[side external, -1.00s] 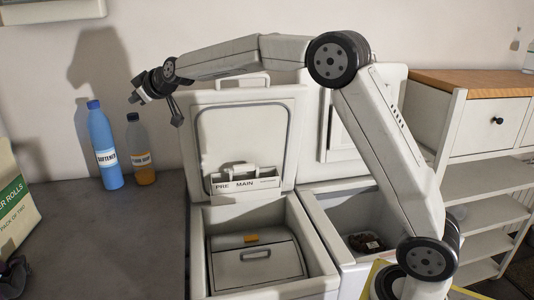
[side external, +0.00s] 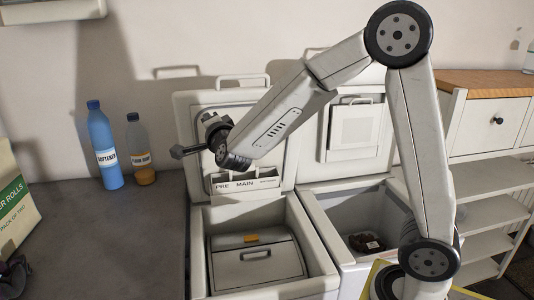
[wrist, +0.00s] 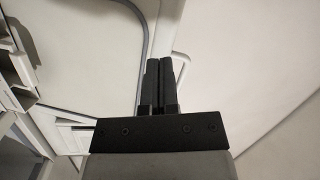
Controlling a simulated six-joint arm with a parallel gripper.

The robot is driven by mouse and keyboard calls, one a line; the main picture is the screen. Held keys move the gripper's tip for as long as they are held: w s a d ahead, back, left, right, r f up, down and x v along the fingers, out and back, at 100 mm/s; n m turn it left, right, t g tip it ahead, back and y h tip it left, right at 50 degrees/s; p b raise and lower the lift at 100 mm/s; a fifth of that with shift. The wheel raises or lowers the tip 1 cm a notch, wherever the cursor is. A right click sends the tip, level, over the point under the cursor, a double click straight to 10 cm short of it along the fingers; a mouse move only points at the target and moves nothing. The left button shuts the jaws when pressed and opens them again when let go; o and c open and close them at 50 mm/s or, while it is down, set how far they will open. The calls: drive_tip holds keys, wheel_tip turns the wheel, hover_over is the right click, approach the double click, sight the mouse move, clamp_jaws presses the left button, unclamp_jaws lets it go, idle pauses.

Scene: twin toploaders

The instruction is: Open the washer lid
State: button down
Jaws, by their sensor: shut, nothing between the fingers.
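The left toploader (side external: 197,245) carries a dispenser marked PRE and MAIN (side external: 226,186), and I take it for the washer. Its lid (side external: 185,112) stands upright, leaning back toward the wall, with the inner face showing. Inside the tub lies a closed inner flap (side external: 256,272) with an orange label and a handle. My gripper (side external: 177,152) is shut and empty, in front of the lid's left edge and above the tub. In the wrist view my gripper fingers (wrist: 160,72) are together with pale lid panels beyond them. Whether they touch the lid I cannot tell.
The right toploader (side external: 318,220) also has its lid (side external: 372,130) raised, with a dark item (side external: 365,243) in its tub. A blue bottle (side external: 104,150) and an orange-bottomed bottle (side external: 139,150) stand on the grey counter (side external: 110,240) at left. A shelf unit (side external: 495,185) is at right.

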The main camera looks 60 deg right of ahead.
sight(236, 93)
drive_tip(key=s+d+m+g+h, duration=0.1)
drive_tip(key=s+m+h, duration=0.3)
drive_tip(key=s, duration=0.5)
drive_tip(key=d+m, duration=0.1)
drive_tip(key=m, duration=0.1)
drive_tip(key=shift+d+f+m+h, duration=0.25)
drive_tip(key=shift+d+m+h, duration=0.05)
drive_tip(key=x, duration=1.4)
drive_tip(key=shift+d+f, duration=0.1)
drive_tip(key=shift+f, duration=0.05)
drive_tip(key=w+d+r+g+y, duration=0.2)
drive_tip(key=w+d, duration=0.5)
drive_tip(key=shift+w+d+g, duration=0.3)
drive_tip(key=shift+d, duration=0.1)
drive_tip(key=shift+s+a, duration=0.1)
drive_tip(key=shift+a, duration=0.05)
drive_tip(key=v, duration=1.3)
drive_tip(key=shift+s+a, duration=0.25)
drive_tip(key=shift+s, duration=0.05)
